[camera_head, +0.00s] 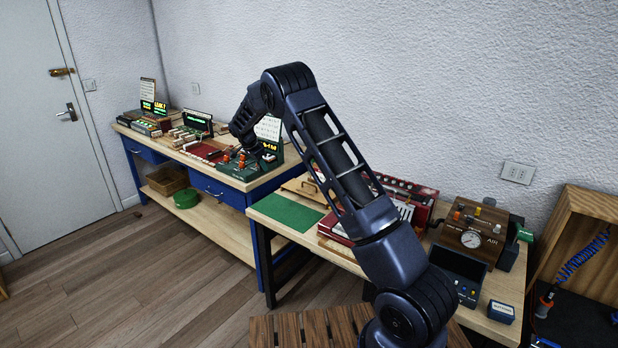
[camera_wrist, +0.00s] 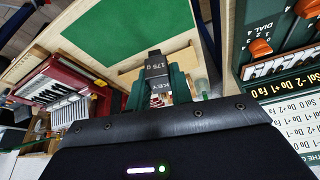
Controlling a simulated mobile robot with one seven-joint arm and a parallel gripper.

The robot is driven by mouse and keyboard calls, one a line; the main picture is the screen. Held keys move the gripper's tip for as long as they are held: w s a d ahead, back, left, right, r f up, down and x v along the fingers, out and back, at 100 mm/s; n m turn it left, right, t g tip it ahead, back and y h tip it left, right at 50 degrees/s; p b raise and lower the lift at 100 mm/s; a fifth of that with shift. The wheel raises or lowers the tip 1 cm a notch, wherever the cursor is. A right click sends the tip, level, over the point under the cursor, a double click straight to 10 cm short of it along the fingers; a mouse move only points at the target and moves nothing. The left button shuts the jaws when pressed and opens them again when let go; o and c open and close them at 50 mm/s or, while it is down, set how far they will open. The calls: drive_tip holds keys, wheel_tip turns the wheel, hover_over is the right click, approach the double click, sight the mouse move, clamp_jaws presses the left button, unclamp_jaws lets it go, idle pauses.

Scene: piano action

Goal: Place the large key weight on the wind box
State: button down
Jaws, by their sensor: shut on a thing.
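My gripper (camera_wrist: 166,82) is shut on a dark block marked "175 g" and "KEY", the key weight (camera_wrist: 157,66), with one green finger on each side. In the head view my arm reaches to the far blue bench, and the weight cannot be made out there. The name wind box is not readable on anything. A wooden box with a round gauge and the word "AIR" (camera_head: 466,236) stands on the nearer table, well away from my gripper.
A green panel with orange knobs (camera_wrist: 262,47) is close at the right in the wrist view. The nearer table has a bare green mat (camera_head: 287,212), a red accordion (camera_head: 408,186) and a dark screen unit (camera_head: 459,270). Several devices crowd the far bench (camera_head: 244,182).

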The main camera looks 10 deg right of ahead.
drive_tip(key=w+d+r+m+g, duration=0.1)
drive_tip(key=d+r+m, duration=0.1)
drive_tip(key=d, duration=1)
drive_tip(key=w+d+r+m, duration=0.1)
drive_tip(key=d+r, duration=0.2)
drive_tip(key=d, duration=0.9)
drive_tip(key=s+d+r+m+g, duration=0.1)
drive_tip(key=s+d, duration=0.2)
drive_tip(key=d, duration=0.6)
drive_tip(key=s+d+r+m+h, duration=0.1)
drive_tip(key=s+d+r+m, duration=0.1)
drive_tip(key=d, duration=0.8)
drive_tip(key=s+d+r+m+g, duration=0.1)
drive_tip(key=s+d, duration=0.2)
drive_tip(key=d, duration=0.6)
wheel_tip(320, 180, up, 6)
drive_tip(key=m+g+y, duration=0.2)
drive_tip(key=m, duration=0.6)
hover_over(498, 221)
drive_tip(key=a, duration=0.1)
drive_tip(key=f, duration=1.3)
drive_tip(key=w+f, duration=0.1)
drive_tip(key=f, duration=0.5)
drive_tip(key=shift+a+f, duration=0.1)
drive_tip(key=shift+f, duration=0.3)
drive_tip(key=shift+f, duration=0.15)
